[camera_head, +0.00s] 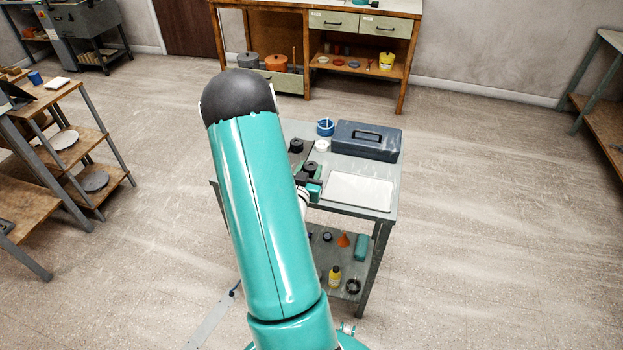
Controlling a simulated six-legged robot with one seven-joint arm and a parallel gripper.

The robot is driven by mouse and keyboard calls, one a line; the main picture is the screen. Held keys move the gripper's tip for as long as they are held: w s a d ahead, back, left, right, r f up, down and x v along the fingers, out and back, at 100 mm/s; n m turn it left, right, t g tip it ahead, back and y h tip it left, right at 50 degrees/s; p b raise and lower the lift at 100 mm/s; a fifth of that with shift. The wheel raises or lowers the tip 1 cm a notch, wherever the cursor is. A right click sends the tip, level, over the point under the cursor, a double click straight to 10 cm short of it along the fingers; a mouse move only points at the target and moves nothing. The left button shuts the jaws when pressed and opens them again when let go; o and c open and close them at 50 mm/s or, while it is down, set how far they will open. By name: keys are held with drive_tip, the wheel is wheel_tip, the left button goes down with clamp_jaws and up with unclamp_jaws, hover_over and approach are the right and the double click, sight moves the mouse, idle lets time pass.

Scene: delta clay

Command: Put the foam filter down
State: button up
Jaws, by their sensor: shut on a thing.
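My gripper (310,176) shows only in part, small and dark, just right of my large teal arm, over the grey work cart (390,208). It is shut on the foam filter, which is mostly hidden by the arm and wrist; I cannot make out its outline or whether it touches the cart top. A pale flat tray (359,191) lies on the cart top just right of my gripper.
On the cart top, behind my gripper, stand a blue-grey toolbox (367,141), a blue round container (325,127), a white roll (322,146) and a dark round part (296,146). The lower shelf holds a yellow bottle (335,276) and an orange funnel (343,240). Wooden shelves (75,150) stand left.

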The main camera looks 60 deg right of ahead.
drive_tip(key=shift+s+d+f, duration=0.1)
drive_tip(key=shift+d+f, duration=0.3)
drive_tip(key=shift+f, duration=1.7)
drive_tip(key=shift+f, duration=0.1)
drive_tip(key=o, duration=1)
drive_tip(key=shift+o, duration=0.2)
